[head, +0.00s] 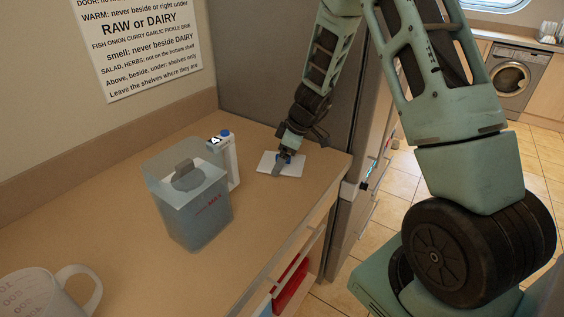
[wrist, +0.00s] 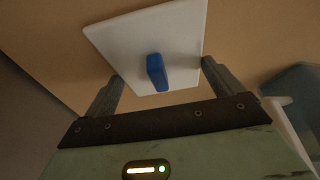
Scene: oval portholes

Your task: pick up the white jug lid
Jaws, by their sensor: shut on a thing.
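The white jug lid is a flat white square plate (wrist: 115,42) with a blue knob (wrist: 156,72) in its middle. In the head view the lid (head: 266,164) is at the far right end of the counter. My gripper (wrist: 162,69) is shut on the lid, one finger against each opposite edge, with the knob between them. In the head view my gripper (head: 284,161) reaches down over the lid and hides part of it. I cannot tell whether the lid touches the counter.
A translucent grey-blue container (head: 200,217) with a grey handle on top stands mid-counter. A white carton with a blue cap (head: 230,163) stands just behind it, left of the lid. A tall grey cabinet side (head: 255,80) rises behind my gripper.

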